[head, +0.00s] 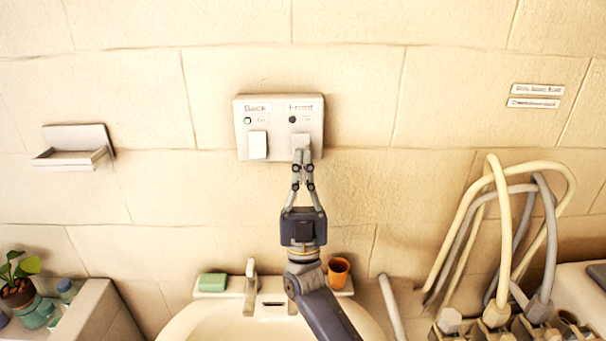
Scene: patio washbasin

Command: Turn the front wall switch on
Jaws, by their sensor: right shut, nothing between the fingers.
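A pale switch plate (278,127) is fixed to the tiled wall, with a half labelled "Back" on the left and a half labelled "Front" on the right. The front switch (301,140) is a white rocker, its lower part covered by my fingertips. The small indicator above it (292,120) is dark. The back switch (257,145) is fully visible, and its indicator (247,121) looks green. My right gripper (302,156) is shut and empty, pointing up at the front switch's lower part. I cannot tell whether it touches. My left gripper is not in view.
Below are a washbasin (215,322) with a tap (251,285), a green soap bar (212,282) and an orange cup (339,272). A wall soap shelf (72,156) is at left, and hoses (502,230) are at right. The wall around the plate is clear.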

